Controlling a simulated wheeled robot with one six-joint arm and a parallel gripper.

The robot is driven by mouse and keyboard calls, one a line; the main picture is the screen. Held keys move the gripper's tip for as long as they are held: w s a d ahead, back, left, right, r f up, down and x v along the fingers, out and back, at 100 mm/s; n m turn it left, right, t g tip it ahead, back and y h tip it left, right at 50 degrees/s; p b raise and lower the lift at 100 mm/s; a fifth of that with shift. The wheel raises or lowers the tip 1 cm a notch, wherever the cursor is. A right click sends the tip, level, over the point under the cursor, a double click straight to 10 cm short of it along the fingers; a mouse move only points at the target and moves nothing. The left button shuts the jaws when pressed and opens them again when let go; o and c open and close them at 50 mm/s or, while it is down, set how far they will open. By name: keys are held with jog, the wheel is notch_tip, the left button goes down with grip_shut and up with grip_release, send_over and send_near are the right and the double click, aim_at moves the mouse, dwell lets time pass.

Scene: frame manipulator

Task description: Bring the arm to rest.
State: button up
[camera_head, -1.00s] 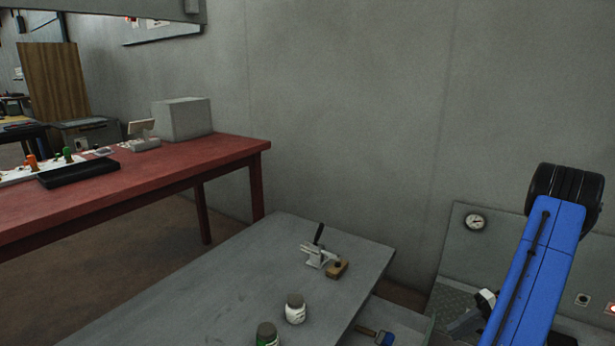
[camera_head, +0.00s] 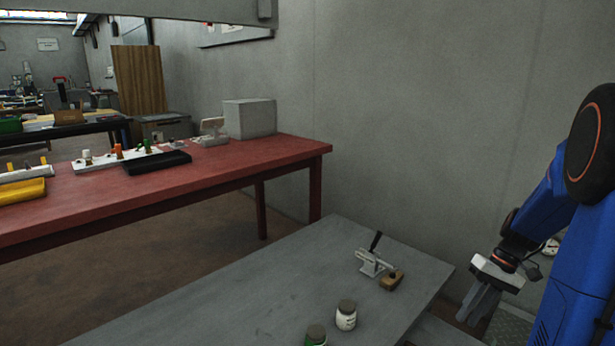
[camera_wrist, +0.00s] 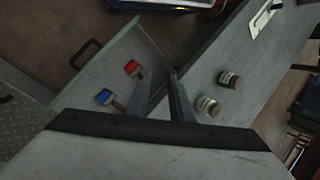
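My blue arm (camera_head: 578,262) is bent at the right of the head view, with its dark round joint high up. My gripper (camera_head: 476,308) hangs below the wrist, pointing down, just right of the grey table's edge. In the wrist view my gripper (camera_wrist: 161,78) shows two dark fingers with a gap between them. Nothing is held between them.
The grey table (camera_head: 235,290) carries a clamp-like tool (camera_head: 374,262), a wooden block (camera_head: 391,280) and two jars (camera_head: 346,316). A drawer (camera_wrist: 100,72) holds red (camera_wrist: 133,68) and blue (camera_wrist: 104,97) brushes. A red table (camera_head: 225,165) stands behind, left.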

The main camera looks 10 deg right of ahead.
jog(key=s+a+r+n+t+h, duration=0.1)
jog(key=s+a+r+t+h, duration=0.1)
jog(key=s+a+r, duration=0.3)
jog(key=s+a+r+n+t+h, duration=0.1)
jog(key=s+a+r+t+h, duration=0.2)
jog(key=s+a+r, duration=0.3)
jog(key=shift+s+a+r+t, duration=0.1)
jog(key=shift+s+a+t, duration=0.2)
jog(key=shift+s+a, duration=1.3)
jog(key=shift+s+a+r+t, duration=0.1)
jog(key=shift+s+a+t, duration=0.3)
jog(key=shift+a, duration=2.3)
